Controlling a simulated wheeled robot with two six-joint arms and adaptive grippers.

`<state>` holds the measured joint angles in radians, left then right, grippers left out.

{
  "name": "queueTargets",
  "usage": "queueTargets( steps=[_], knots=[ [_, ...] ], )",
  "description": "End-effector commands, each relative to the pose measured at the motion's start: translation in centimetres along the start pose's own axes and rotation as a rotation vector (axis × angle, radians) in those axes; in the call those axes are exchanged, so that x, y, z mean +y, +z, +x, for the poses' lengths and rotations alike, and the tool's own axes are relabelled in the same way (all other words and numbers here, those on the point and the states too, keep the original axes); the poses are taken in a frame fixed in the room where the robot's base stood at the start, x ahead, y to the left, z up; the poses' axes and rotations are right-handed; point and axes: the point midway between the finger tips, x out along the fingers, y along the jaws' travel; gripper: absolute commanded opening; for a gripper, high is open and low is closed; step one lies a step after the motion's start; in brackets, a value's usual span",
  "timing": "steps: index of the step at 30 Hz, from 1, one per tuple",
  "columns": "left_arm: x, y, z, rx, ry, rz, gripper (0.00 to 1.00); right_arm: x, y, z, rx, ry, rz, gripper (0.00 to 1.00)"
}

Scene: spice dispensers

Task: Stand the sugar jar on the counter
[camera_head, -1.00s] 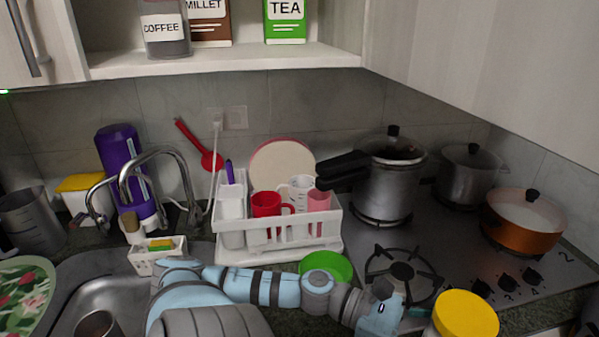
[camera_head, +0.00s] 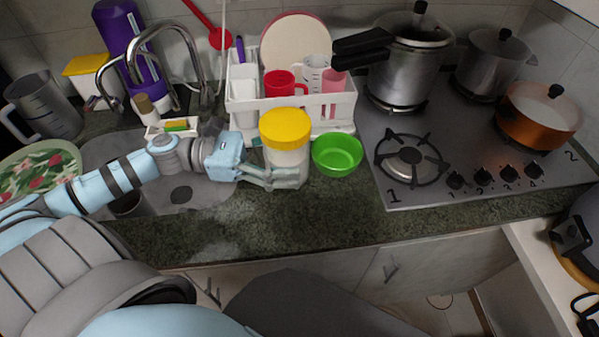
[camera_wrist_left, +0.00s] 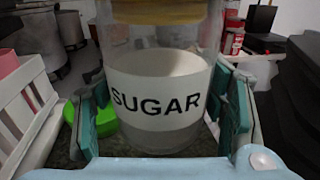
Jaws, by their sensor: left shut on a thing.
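The sugar jar (camera_head: 286,146) is clear with a yellow lid and a white band. It looks upright over the counter (camera_head: 290,225), just left of the green bowl. My left gripper (camera_head: 285,178) is shut around its lower body. In the left wrist view the jar's "SUGAR" label (camera_wrist_left: 157,105) faces the camera, with a finger on each side. Whether the jar's base touches the counter cannot be told, as the fingers cover its lower part. My right gripper is not in view.
The green bowl (camera_head: 337,154) stands close to the jar's right. The white dish rack (camera_head: 335,106) is behind it. The sink (camera_head: 205,196) is at left and the stove (camera_head: 470,150) at right. The front strip of counter is clear.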

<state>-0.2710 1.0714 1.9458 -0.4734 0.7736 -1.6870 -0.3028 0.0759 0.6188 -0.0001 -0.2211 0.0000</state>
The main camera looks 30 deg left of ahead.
Motion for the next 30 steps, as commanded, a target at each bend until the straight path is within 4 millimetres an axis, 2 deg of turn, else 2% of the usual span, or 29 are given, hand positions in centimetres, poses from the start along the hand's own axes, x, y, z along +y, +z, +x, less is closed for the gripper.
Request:
queueTargets(
  steps=[1,6,9,11,14,18,24,30],
  knots=[
    [0.7,1.8,-0.8,0.003,-0.019,0.003,0.11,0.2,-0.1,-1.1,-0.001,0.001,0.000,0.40],
    [2.6,6.3,-3.6,0.003,-0.081,0.004,0.11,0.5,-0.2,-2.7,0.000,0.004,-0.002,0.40],
    [3.2,8.2,-4.7,0.002,-0.101,0.002,0.11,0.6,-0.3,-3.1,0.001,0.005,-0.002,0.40],
    [3.4,8.5,-5.1,-0.001,-0.107,0.001,0.11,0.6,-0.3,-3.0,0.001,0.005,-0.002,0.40],
    [3.5,7.0,-5.3,-0.004,-0.110,0.001,0.11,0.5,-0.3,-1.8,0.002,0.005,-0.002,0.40],
    [3.5,2.1,-5.2,-0.008,-0.108,-0.002,0.11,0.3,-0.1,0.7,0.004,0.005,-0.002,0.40],
    [3.6,-4.4,-5.2,-0.006,-0.107,-0.001,0.11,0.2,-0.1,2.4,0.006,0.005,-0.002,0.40],
    [3.5,-7.4,-5.2,-0.004,-0.109,-0.001,0.11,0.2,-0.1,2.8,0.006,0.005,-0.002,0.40]
  ],
)
